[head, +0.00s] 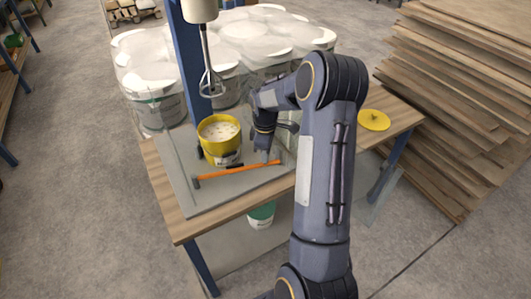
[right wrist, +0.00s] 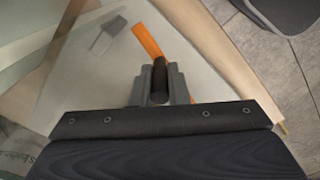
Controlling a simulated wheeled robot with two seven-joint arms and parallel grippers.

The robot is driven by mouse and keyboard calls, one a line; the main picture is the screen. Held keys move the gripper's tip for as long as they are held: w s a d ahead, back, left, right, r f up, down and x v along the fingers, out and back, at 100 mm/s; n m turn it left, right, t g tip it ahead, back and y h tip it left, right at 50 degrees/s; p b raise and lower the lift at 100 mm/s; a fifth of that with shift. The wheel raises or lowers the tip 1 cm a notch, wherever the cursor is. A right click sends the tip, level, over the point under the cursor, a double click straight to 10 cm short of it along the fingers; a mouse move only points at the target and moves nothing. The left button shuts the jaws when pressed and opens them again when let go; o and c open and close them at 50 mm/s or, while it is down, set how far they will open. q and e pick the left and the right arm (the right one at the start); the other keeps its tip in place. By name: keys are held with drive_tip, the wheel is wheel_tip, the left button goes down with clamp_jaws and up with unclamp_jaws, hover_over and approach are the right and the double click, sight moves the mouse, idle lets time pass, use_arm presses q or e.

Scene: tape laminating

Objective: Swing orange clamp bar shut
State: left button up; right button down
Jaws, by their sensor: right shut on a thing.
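The orange clamp bar (head: 238,170) runs at a slant in front of a yellow bucket (head: 220,150) on the grey base plate. A dark block sits at its left end. My right gripper (head: 265,156) reaches down beside the bucket, at the bar's right part. In the right wrist view my right gripper (right wrist: 159,88) is shut on a dark cylindrical handle (right wrist: 159,72) at the near end of the orange bar (right wrist: 147,38). A grey block (right wrist: 108,36) lies beside the bar there. The bucket holds a pale, speckled mix. My left gripper is not in view.
A mixer whisk (head: 210,84) hangs from a blue column (head: 190,60) above the bucket. A yellow lid (head: 374,120) lies on the wooden table (head: 402,113) at the right. Wrapped white tubs (head: 150,75) stand behind. Stacked boards (head: 470,110) are at the right.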

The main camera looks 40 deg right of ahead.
drive_tip(key=c, duration=1.4)
unclamp_jaws()
drive_tip(key=shift+r, duration=3.95)
drive_tip(key=shift+c, duration=0.4)
